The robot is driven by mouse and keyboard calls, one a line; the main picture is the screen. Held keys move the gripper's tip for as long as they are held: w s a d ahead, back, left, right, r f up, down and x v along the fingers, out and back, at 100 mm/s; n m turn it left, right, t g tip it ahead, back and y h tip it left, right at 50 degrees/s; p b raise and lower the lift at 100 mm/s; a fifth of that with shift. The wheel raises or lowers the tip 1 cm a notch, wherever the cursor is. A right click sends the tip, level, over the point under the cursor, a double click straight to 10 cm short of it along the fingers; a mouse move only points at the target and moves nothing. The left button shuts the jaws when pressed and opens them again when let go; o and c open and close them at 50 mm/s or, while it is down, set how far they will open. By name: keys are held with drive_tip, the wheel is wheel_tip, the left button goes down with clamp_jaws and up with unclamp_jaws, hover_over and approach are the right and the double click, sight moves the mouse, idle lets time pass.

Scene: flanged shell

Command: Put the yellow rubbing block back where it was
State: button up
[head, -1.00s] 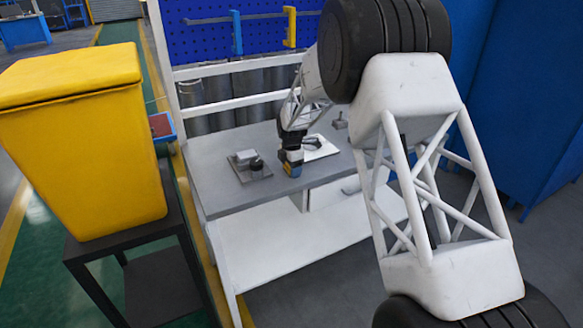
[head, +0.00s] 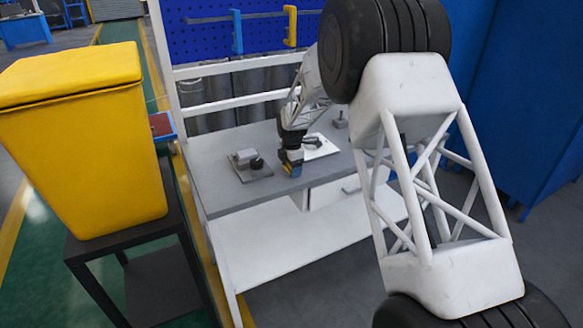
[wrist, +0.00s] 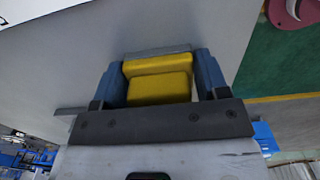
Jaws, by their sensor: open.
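The yellow rubbing block (wrist: 158,78) lies between the two blue fingers of my gripper (wrist: 160,66) in the wrist view. It has a stepped yellow body, with a grey strip along its far edge. The fingers are open around it, and a pale gap shows beside its right side. In the head view my gripper (head: 291,167) is low over the front part of the grey bench top (head: 225,190). Only a little of the block shows there, and its contact with the bench cannot be made out.
Left of my gripper, a grey plate (head: 262,177) carries a grey block and a dark round part. A white sheet (head: 325,149) with a dark item lies to the right, near a small grey part (head: 340,122). A yellow bin (head: 85,150) stands left of the bench.

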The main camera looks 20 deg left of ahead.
drive_tip(key=shift+s+d+f, duration=0.15)
drive_tip(key=shift+f, duration=0.25)
drive_tip(key=shift+s+d+f, duration=0.1)
drive_tip(key=shift+s+f, duration=0.05)
drive_tip(key=shift+f, duration=0.2)
drive_tip(key=shift+o, duration=0.2)
drive_tip(key=r, duration=0.9)
drive_tip(key=shift+w+a+r, duration=0.15)
drive_tip(key=shift+w+r, duration=0.15)
